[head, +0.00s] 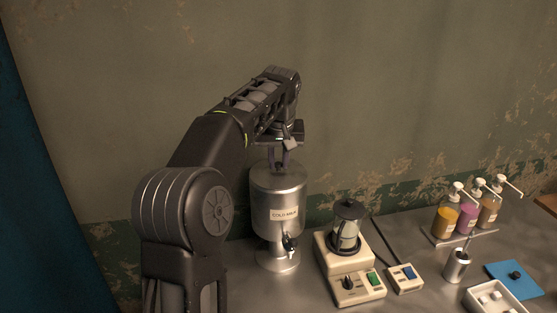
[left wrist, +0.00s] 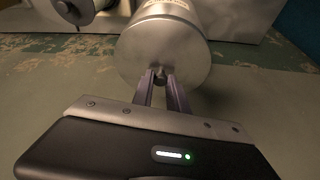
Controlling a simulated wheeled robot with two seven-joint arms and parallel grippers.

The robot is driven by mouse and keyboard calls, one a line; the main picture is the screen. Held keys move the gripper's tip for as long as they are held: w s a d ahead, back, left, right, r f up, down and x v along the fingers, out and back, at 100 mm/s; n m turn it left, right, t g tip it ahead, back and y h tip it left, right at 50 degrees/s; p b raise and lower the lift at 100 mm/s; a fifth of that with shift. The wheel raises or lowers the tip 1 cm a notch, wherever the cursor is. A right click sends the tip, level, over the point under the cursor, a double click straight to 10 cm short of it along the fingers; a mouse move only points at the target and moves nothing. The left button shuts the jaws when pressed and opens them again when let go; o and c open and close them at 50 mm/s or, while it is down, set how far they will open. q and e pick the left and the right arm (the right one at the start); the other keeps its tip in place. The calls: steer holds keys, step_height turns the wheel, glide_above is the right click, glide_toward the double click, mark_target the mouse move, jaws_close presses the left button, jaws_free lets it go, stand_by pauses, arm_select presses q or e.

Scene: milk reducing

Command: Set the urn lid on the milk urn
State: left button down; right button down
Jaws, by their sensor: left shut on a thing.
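The milk urn (head: 277,212) is a steel cylinder on a pedestal foot, with a "COLD MILK" label and a front tap, standing on the counter. The urn lid (left wrist: 158,52) is a round metal disc with a small knob, seen in the left wrist view at the urn's top. My left gripper (left wrist: 161,78) has its fingers closed around the knob of the lid. In the head view my left gripper (head: 279,158) points down over the urn's top. The lid looks level on the urn, but I cannot tell whether it is fully seated. My right gripper is not in view.
Right of the urn stands a cream appliance with a glass jug (head: 347,225), with a small control box (head: 405,278) beside it. Several pump bottles (head: 467,213), a steel cup (head: 456,266), a blue cloth (head: 514,279) and a white tray (head: 492,298) are further right. A wall rises behind.

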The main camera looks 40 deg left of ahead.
arm_select(q)
steer(key=c, duration=0.7)
jaws_free()
steer(key=shift+c, duration=0.2)
steer(key=shift+r+p, duration=0.95)
steer(key=shift+r, duration=2.05)
